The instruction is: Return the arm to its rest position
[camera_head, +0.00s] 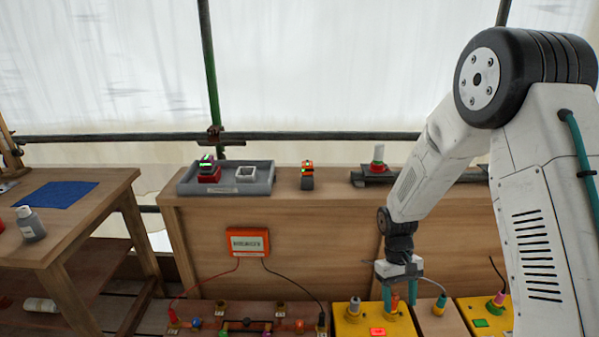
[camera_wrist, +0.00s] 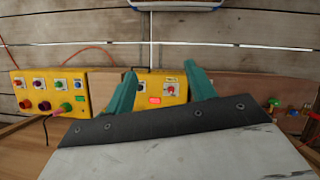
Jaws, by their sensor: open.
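My gripper (camera_head: 400,290) hangs pointing down in front of the yellow boxes, at the lower right of the head view. Its two teal fingers stand apart in the wrist view (camera_wrist: 158,85), with nothing held between them. My white arm bends down from the right side of the head view. Behind the fingers in the wrist view is a yellow box (camera_wrist: 150,88) with a red lit patch and a round red knob. Whether the fingertips touch this box cannot be told.
A bench carries a grey tray (camera_head: 262,188), an orange device (camera_head: 307,176) and a dark stand (camera_head: 352,178). A wired board (camera_head: 250,332) lies lower left of my gripper. A side table (camera_head: 95,210) with a blue cloth (camera_head: 55,195) and bottle (camera_head: 30,224) stands left.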

